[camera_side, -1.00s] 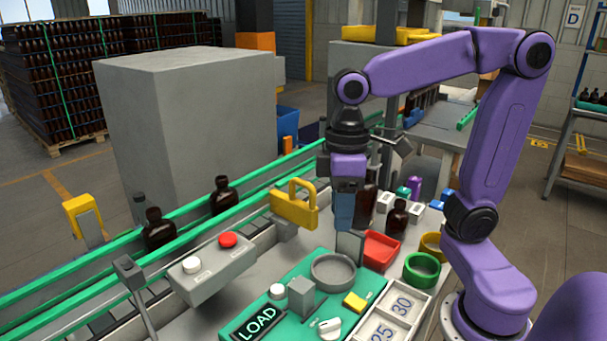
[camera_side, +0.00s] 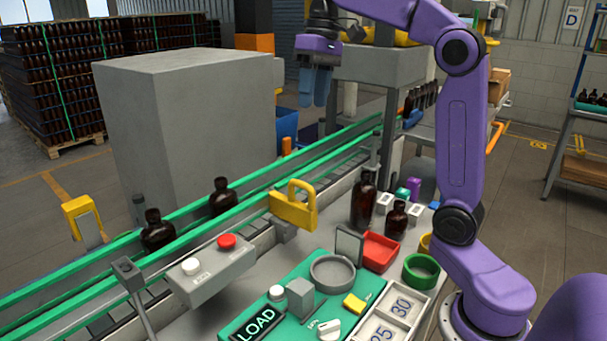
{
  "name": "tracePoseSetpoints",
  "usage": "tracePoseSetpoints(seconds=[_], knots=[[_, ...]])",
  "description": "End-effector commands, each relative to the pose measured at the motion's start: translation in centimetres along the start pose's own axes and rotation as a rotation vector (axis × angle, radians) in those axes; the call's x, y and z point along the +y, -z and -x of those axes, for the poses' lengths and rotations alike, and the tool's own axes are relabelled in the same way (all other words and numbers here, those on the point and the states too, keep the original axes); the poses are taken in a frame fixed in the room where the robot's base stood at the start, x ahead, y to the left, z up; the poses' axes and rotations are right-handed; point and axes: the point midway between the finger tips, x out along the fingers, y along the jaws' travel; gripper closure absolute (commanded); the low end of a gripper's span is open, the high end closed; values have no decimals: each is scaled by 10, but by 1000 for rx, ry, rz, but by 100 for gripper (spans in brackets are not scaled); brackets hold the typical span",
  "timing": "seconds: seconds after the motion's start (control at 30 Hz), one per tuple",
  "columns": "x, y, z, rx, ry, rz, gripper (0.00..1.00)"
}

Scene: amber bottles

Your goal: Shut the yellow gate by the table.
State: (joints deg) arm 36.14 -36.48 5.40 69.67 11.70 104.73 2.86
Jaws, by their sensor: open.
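The yellow gate (camera_side: 292,211) is a plate with a loop handle on top, on a grey mount at the near side of the conveyor, beside the table. I cannot tell from this view whether it blocks the belt. My gripper (camera_side: 313,97) is high above the conveyor, up and to the right of the gate and well apart from it. Its blue-grey fingers point down with a gap between them, and nothing is held.
Two amber bottles (camera_side: 222,197) stand on the conveyor left of the gate. A large amber bottle (camera_side: 363,203) and a smaller one (camera_side: 396,219) stand on the table near a red tray (camera_side: 379,251). A button box (camera_side: 213,271) sits left of the gate. A large grey block (camera_side: 185,130) stands behind the conveyor.

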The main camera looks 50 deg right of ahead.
Motion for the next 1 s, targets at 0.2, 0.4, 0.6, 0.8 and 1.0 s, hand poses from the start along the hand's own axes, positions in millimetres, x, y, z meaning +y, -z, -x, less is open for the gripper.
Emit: tracePoseSetpoints(seconds=[0.2,0.4,0.6,0.8,1.0], knots=[[0,-1,-22,-3,-1,2,58],[0,-1,-52,-3,-2,2,58],[0,-1,-85,-4,-2,1,58],[0,-1,-122,-3,-2,1,58],[0,-1,-153,-3,-1,1,58]])
